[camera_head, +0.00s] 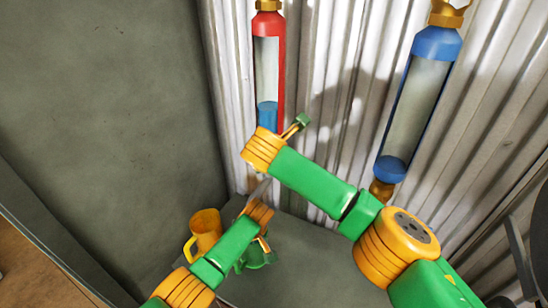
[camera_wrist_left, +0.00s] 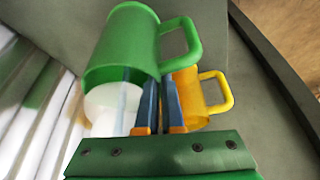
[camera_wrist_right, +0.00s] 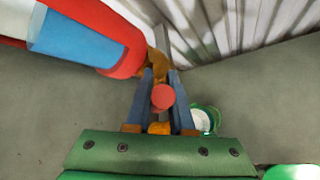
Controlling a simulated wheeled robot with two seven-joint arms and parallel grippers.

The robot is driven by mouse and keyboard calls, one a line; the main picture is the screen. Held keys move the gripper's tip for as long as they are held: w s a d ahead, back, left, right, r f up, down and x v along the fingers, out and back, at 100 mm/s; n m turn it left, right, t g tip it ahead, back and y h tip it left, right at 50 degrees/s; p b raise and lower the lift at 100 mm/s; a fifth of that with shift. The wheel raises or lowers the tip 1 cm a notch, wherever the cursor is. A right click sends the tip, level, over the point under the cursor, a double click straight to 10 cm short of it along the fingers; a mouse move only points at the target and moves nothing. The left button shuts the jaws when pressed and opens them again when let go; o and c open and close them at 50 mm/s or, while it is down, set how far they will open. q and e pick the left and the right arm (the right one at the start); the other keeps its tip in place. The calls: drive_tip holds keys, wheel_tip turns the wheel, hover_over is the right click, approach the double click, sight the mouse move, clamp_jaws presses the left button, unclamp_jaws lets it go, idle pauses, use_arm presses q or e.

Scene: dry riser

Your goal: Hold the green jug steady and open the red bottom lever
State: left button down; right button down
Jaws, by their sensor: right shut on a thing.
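The green jug (camera_wrist_left: 112,45) fills the upper left of the left wrist view, its handle (camera_wrist_left: 195,42) to the right. In the head view the jug (camera_head: 257,258) is partly hidden behind my left arm. My left gripper (camera_wrist_left: 161,88) has its fingers close together at the lower end of the handle; whether they grip it is unclear. My right gripper (camera_wrist_right: 162,82) is shut on the red lever (camera_wrist_right: 163,97), seen end-on between its fingers, under the red riser (camera_head: 281,70). In the head view the right wrist hides the lever.
A yellow jug (camera_head: 207,228) stands left of the green jug. A blue-capped riser (camera_head: 430,45) hangs at the right against the corrugated wall (camera_head: 335,60). A grey panel (camera_head: 110,100) bounds the left side. A dark chair-like object (camera_head: 522,250) stands at the right edge.

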idle(0.4)
drive_tip(key=c, duration=0.8)
unclamp_jaws()
